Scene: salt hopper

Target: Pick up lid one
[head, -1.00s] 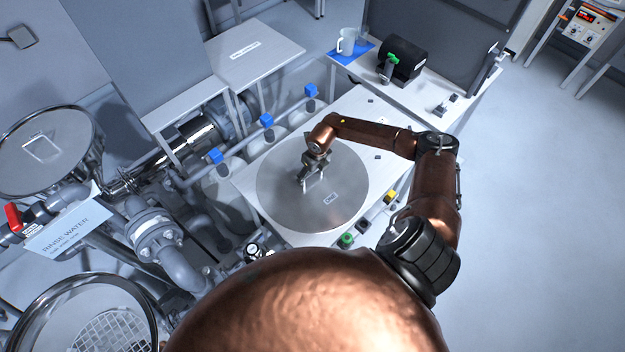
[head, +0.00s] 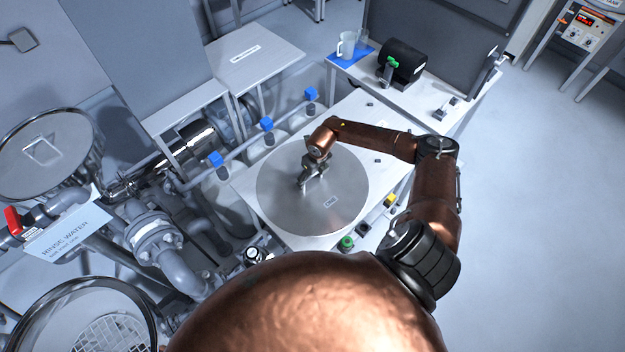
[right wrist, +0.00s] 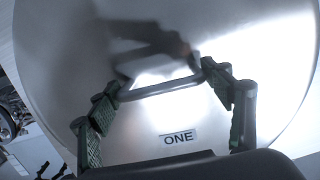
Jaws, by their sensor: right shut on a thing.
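Lid one (head: 340,195) is a large round brushed-metal disc lying on the white bench top in the middle of the head view. It bears a small label reading ONE and fills most of the right wrist view (right wrist: 70,60). Its bar handle (right wrist: 160,89) stands near the middle. My right gripper (head: 302,186) is at the lid's centre, pointing down. In the right wrist view its two green-padded fingers (right wrist: 165,92) are at the two ends of the handle, shut on it. The handle is mostly hidden in the head view. My left gripper is not in view.
The white bench (head: 375,108) carries push buttons at its near edge, among them a green one (head: 346,243). Blue-handled valves (head: 267,124) stand left of the lid. A jug (head: 346,45) and a black device (head: 401,60) are behind. A rinse-water vessel (head: 45,150) is at far left.

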